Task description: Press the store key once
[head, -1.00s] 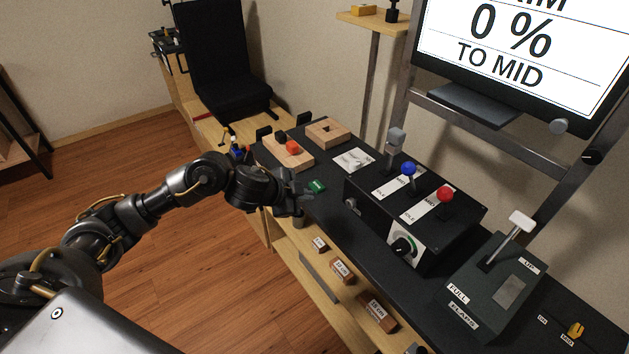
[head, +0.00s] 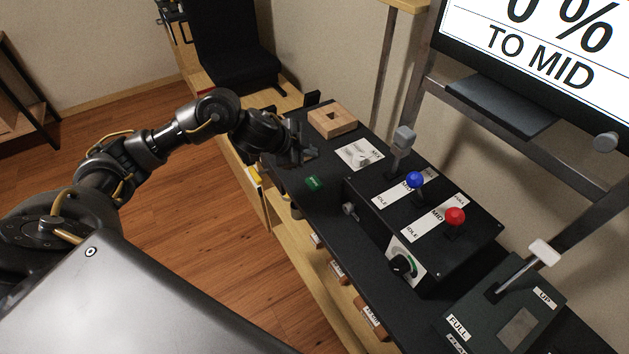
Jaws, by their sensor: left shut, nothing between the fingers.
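A small green key (head: 315,183) sits on the black console top near its left edge. Its lettering is too small to read, so I cannot confirm that it is the store key. My left gripper (head: 313,154) is shut and empty, over the console just beyond the green key in the picture. A gap shows between the fingertips and the key. My right gripper is out of view.
A lever box (head: 418,225) with blue (head: 415,180) and red (head: 455,216) knobs stands right of the key. A wooden block with a square hole (head: 332,121) and a white dial plate (head: 358,155) lie beyond. A flaps lever box (head: 505,305) stands nearer; a screen hangs above.

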